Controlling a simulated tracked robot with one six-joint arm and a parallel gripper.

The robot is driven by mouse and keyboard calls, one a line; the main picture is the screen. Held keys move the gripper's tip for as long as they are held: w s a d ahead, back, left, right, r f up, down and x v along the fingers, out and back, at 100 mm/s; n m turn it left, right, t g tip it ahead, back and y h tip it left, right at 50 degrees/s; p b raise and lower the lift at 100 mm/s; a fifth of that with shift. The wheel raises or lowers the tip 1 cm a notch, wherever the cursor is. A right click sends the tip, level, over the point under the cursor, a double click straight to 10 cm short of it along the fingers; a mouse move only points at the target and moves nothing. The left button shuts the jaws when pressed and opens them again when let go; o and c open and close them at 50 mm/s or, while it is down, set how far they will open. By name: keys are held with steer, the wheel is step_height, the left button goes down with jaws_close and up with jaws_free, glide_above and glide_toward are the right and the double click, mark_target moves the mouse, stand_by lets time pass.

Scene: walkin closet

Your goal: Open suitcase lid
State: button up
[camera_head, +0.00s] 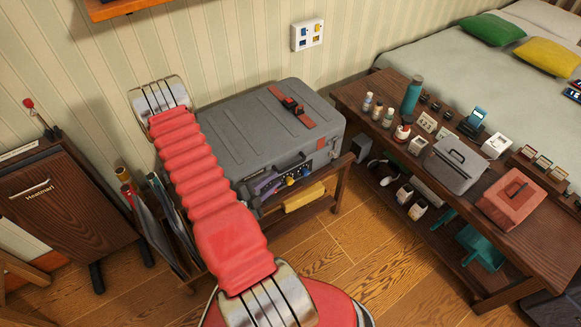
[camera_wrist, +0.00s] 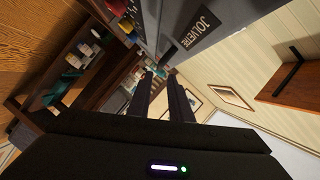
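The grey suitcase (camera_head: 245,125) lies flat on a low wooden bench against the wall, with its lid down. A red strap (camera_head: 292,104) with a dark buckle crosses the lid's right part. A dark handle (camera_head: 290,163) is on the front side. My gripper (camera_head: 268,184) is low at the suitcase's front left, partly hidden by my red arm. In the wrist view, the two dark fingers of my gripper (camera_wrist: 161,75) are apart with nothing seen between them. The suitcase's grey side (camera_wrist: 160,18) with a dark name label is close ahead; contact cannot be told.
A wooden table (camera_head: 345,92) with bottles, boxes and a teal flask stands to the right. Upright folders (camera_head: 160,215) and a dark wooden cabinet (camera_head: 70,205) are on the left. A wall shelf (camera_head: 120,8) hangs above. Wooden floor (camera_head: 375,245) in front is clear.

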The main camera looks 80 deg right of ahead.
mark_target(290, 166)
steer(key=x, duration=1.1)
steer(key=shift+c, duration=0.6)
jaws_close()
steer(key=shift+a, duration=0.1)
